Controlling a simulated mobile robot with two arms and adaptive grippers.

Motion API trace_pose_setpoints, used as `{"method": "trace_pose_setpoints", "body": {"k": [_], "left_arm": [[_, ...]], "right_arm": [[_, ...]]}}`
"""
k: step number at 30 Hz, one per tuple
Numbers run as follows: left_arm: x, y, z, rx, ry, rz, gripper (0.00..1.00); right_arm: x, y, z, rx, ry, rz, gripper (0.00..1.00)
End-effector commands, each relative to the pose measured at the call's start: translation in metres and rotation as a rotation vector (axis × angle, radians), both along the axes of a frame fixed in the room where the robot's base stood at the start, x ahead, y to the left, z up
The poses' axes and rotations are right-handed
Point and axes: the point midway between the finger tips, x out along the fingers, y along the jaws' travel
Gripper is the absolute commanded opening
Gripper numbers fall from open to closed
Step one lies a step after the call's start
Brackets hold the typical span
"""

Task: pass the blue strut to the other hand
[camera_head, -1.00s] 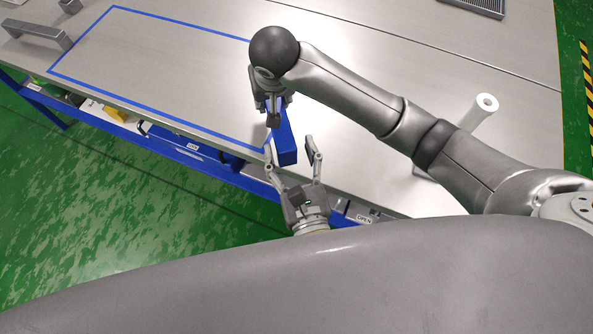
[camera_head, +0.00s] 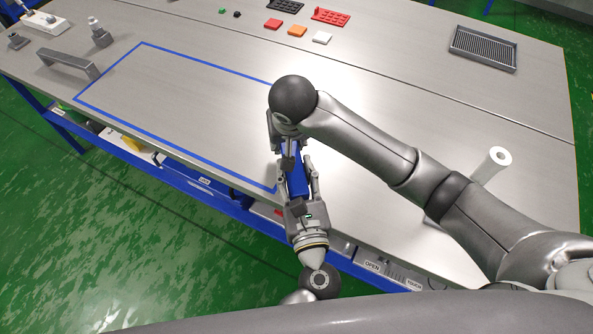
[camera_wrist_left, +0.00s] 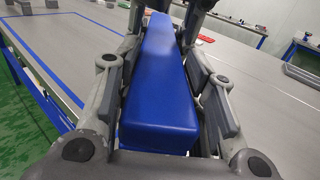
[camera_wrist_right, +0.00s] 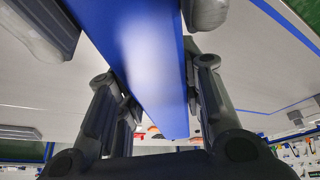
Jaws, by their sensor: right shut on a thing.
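The blue strut (camera_head: 298,183) is a long bar held above the front edge of the table. My right gripper (camera_head: 285,150) is shut on its far part; in the right wrist view the strut (camera_wrist_right: 150,65) runs between the fingers. My left gripper (camera_head: 297,172) comes from the front with its fingers on both sides of the strut's near end. In the left wrist view the strut's near end (camera_wrist_left: 158,125) lies between the open left fingers, with narrow gaps at the sides. The right gripper hides part of the strut in the head view.
A white-ended cylinder (camera_head: 497,158) stands at right. Coloured pieces (camera_head: 297,31) and a grey tray (camera_head: 484,48) lie farther back.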

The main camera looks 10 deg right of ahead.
Motion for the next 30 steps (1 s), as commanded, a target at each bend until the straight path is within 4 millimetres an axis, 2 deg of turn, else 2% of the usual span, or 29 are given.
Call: {"method": "trace_pose_setpoints", "body": {"k": [1, 7, 8, 12, 14, 24, 30], "left_arm": [[0.000, -0.002, 0.000, -0.001, 0.000, -0.007, 0.25], [-0.001, -0.004, 0.001, -0.001, -0.001, -0.011, 0.00], [0.000, -0.004, 0.002, -0.002, -0.004, -0.012, 0.00], [-0.001, -0.005, 0.002, -0.002, -0.004, -0.013, 0.00], [-0.001, -0.004, 0.002, -0.002, -0.004, -0.012, 0.00], [0.000, -0.003, 0.002, -0.001, -0.004, -0.007, 0.00], [0.000, -0.002, 0.002, -0.001, -0.004, -0.006, 0.00]], "right_arm": [[0.000, 0.002, 0.001, 0.006, -0.002, 0.004, 0.00], [-0.001, 0.004, 0.001, 0.009, -0.002, 0.006, 0.00], [-0.001, 0.004, 0.002, 0.009, -0.002, 0.006, 0.36], [-0.001, 0.005, 0.001, 0.010, 0.000, 0.007, 0.54], [-0.001, 0.004, 0.001, 0.010, 0.000, 0.007, 0.59], [-0.002, 0.003, 0.003, 0.006, 0.000, 0.005, 0.59], [-0.011, 0.003, 0.025, 0.008, -0.003, 0.007, 0.59]]}}
